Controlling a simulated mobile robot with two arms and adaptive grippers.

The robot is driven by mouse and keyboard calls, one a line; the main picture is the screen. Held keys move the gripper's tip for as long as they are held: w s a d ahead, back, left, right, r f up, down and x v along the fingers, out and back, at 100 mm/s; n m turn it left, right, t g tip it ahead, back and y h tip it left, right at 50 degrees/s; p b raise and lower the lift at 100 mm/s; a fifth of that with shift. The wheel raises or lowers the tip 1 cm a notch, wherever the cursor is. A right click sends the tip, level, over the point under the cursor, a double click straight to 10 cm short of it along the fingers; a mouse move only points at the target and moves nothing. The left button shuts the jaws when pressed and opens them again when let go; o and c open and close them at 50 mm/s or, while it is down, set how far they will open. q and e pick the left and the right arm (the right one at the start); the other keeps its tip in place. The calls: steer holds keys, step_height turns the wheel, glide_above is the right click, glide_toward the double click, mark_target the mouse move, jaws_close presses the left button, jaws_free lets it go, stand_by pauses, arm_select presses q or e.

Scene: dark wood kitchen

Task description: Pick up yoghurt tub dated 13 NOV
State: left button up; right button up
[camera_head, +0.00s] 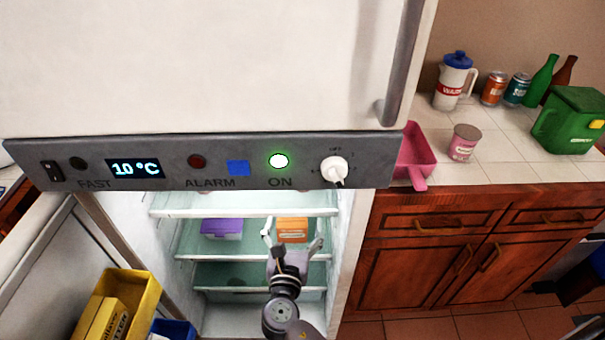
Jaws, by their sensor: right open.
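A pink and white tub (463,142) stands upright on the tiled counter at right; it may be a yoghurt tub, but no date is readable on it. My right gripper (292,236) is inside the open fridge, its fingers spread apart and empty. An orange container (292,225) on a fridge shelf shows just beyond and between the fingers; I cannot tell whether they touch it. A purple container (222,227) with a pale lower part stands left of it on the shelf. Dates on both are too small to read. My left gripper is out of view.
The fridge control panel (205,163) hangs above the opening. The open door at left holds a yellow box (118,300) and a blue one (172,329). A pink dustpan-like scoop (416,155), jug (454,80), cans, bottles and green bin (572,120) occupy the counter.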

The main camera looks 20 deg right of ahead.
steer(key=shift+t+h, duration=0.3)
steer(key=w+d+r+b, duration=0.1)
steer(key=w, duration=0.2)
steer(key=w+d+r+b, duration=0.1)
steer(key=w+d, duration=0.1)
steer(key=w, duration=0.2)
steer(key=w+d+r+b, duration=0.1)
steer(key=w+d, duration=0.1)
steer(key=w, duration=0.2)
steer(key=shift+w, duration=0.1)
steer(key=b+x, duration=0.2)
steer(key=x, duration=0.3)
steer(key=shift+w+b, duration=0.15)
steer(key=shift+b, duration=0.2)
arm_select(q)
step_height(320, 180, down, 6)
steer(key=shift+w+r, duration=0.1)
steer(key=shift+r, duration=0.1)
arm_select(e)
steer(key=shift+r, duration=0.15)
steer(key=shift+c, duration=0.5)
steer(key=c, duration=1.3)
